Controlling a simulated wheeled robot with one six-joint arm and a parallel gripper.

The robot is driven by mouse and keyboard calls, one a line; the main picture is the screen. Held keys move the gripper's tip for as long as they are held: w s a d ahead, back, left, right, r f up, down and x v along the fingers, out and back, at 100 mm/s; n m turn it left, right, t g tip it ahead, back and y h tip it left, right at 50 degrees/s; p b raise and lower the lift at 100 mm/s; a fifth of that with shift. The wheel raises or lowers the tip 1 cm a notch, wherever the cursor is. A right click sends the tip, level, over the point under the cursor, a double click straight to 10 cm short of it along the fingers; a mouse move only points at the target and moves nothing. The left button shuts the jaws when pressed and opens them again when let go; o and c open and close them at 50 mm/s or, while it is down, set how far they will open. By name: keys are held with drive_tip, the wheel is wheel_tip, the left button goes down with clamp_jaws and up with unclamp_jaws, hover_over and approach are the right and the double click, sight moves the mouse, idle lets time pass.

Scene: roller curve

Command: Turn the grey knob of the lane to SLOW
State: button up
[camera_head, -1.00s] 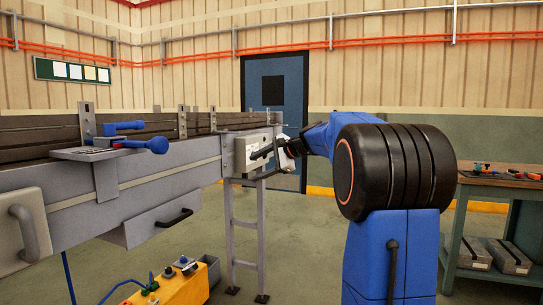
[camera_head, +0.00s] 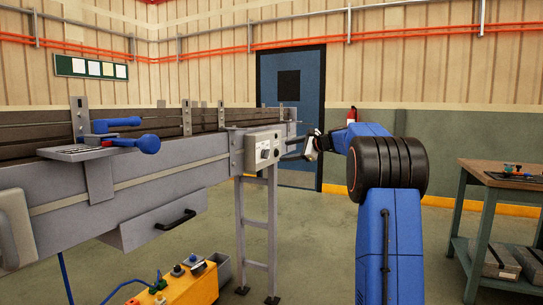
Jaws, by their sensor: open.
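A pale control box (camera_head: 250,156) is mounted on the side of the roller lane (camera_head: 150,168), near its far end. A small knob (camera_head: 264,153) shows on the box's light face plate, but the way it points and any lettering are too small to read. My gripper (camera_head: 291,148) is just to the right of the box, with its dark fingers reaching left toward it. The fingers are open and empty, and look apart from the knob. The exact gap to the box cannot be told.
A yellow box (camera_head: 190,288) with buttons stands below. A workbench (camera_head: 500,178) with tools is at the right. The floor between is clear.

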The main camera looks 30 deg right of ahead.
sight(269, 154)
drive_tip(key=x, duration=1)
drive_tip(key=shift+w+a+f, duration=0.1)
drive_tip(key=shift+w+a, duration=0.05)
drive_tip(key=shift+w, duration=0.1)
drive_tip(key=c, duration=1.1)
